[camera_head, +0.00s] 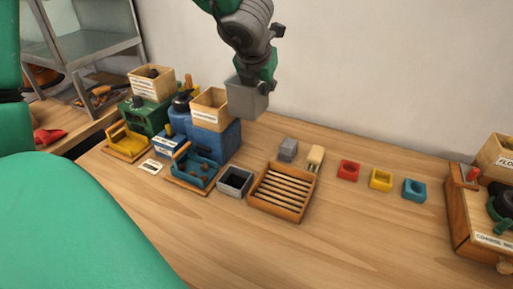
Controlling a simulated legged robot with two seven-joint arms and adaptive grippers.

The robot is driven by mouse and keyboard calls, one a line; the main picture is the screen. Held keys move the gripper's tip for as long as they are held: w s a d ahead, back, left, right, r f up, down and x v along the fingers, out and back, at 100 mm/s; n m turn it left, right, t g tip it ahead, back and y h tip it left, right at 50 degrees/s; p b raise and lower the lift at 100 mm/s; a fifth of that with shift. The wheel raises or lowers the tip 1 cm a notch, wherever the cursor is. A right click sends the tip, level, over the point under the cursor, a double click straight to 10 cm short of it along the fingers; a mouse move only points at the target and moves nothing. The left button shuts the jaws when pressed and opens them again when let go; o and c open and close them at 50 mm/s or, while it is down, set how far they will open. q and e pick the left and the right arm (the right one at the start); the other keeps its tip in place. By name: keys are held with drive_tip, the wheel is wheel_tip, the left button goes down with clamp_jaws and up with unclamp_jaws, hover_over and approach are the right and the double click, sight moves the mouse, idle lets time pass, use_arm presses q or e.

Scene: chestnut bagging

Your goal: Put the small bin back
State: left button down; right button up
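A small grey bin (243,99) is held up in the air above the back of the table, beside and in front of a wooden hopper box. My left gripper (268,84) reaches down from the top of the picture and appears shut on the bin's right side. The bin looks roughly upright; its contents cannot be seen. A second grey bin (235,183) stands on the table, with a dark inside, left of the slatted wooden tray (282,211). My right gripper is not in view.
A blue machine (222,142) with a wooden hopper (210,111) stands close left of the held bin, with a green machine (145,116) further left. Small red (348,171), yellow (381,180) and blue (414,190) blocks lie right.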

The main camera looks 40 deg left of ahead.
use_arm(q)
drive_tip(key=shift+w+f, duration=0.1)
drive_tip(key=shift+w, duration=0.15)
drive_tip(key=f+b, duration=0.3)
drive_tip(key=f, duration=0.2)
drive_tip(key=f+b, duration=0.3)
drive_tip(key=f, duration=0.3)
drive_tip(key=f+b, duration=0.3)
drive_tip(key=f, duration=0.3)
drive_tip(key=shift+d+f+b, duration=0.15)
drive_tip(key=shift+d+b, duration=0.1)
drive_tip(key=shift+b, duration=0.1)
drive_tip(key=shift+d, duration=0.15)
drive_tip(key=c, duration=1.7)
unclamp_jaws()
drive_tip(key=shift+a+f, duration=0.1)
drive_tip(key=shift+a, duration=0.2)
